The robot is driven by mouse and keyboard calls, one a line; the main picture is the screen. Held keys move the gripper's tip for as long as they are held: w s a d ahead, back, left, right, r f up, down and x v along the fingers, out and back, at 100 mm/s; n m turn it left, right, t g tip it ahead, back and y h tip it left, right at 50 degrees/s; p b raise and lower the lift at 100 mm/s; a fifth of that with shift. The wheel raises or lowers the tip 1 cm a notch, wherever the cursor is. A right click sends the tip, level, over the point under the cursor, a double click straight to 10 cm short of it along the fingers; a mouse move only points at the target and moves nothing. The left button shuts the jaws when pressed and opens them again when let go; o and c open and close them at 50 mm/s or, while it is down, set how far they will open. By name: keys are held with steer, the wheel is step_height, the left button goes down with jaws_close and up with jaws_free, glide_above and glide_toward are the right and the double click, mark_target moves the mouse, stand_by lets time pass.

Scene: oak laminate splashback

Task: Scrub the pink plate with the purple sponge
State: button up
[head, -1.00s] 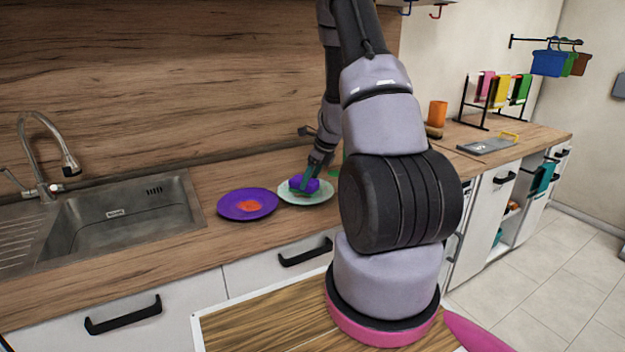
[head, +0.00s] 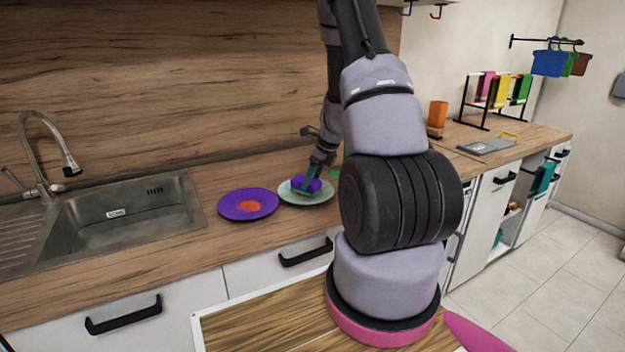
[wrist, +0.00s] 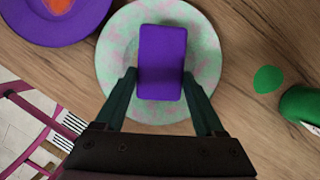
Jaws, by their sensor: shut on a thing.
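My gripper (head: 307,187) is shut on the purple sponge (wrist: 161,62), with one green finger on each side of it. The sponge also shows in the head view (head: 315,185), partly covered by the fingers. It is over the middle of a pale mint plate with pink blotches (wrist: 118,62), which lies on the counter (head: 305,199). The sponge looks down on the plate, but exact contact cannot be told. No plate that is pink all over is visible.
A purple plate (head: 235,208) with an orange-red patch lies just left of the pale plate. The sink (head: 125,215) is further left. A green object (wrist: 301,103) and a flat green patch (wrist: 267,79) are to the right on the wooden counter.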

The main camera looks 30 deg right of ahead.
steer(key=shift+r, duration=3.2)
steer(key=shift+f, duration=0.15)
steer(key=shift+f, duration=2.45)
steer(key=shift+f, duration=0.75)
steer(key=shift+s+a, duration=0.1)
steer(key=shift+a, duration=0.05)
